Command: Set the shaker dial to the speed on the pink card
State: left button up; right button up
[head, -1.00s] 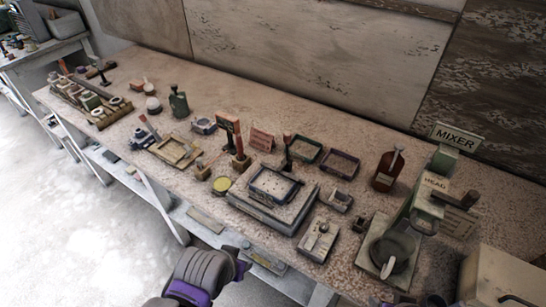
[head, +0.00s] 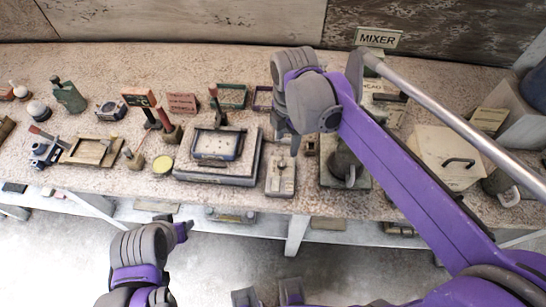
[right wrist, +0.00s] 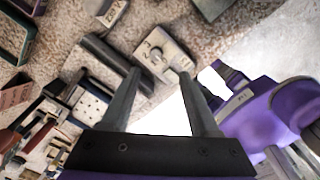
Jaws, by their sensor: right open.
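The pink card (head: 182,104) stands at the back of the bench; its writing is too small to read. The shaker (head: 247,167), a grey platform with a dark-rimmed tray, is in front of it. Right of the shaker, a pale box with a knob (head: 281,181) looks like its dial; in the right wrist view this dial box (right wrist: 172,42) shows marks around the knob.
The mixer sign (head: 378,39) stands at back right, the mixer partly hidden by my right arm. A cream box (head: 447,150) is farther right. Left of the shaker are a yellow-topped pot (head: 163,164) and a wooden tray (head: 92,151). The floor before the bench is clear.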

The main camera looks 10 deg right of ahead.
aim_at(282, 163)
jog(key=shift+n, duration=0.7)
jog(key=f, duration=1)
jog(key=shift+w+a+f+b, duration=0.3)
jog(key=shift+w+a+b, duration=0.1)
grip_shut()
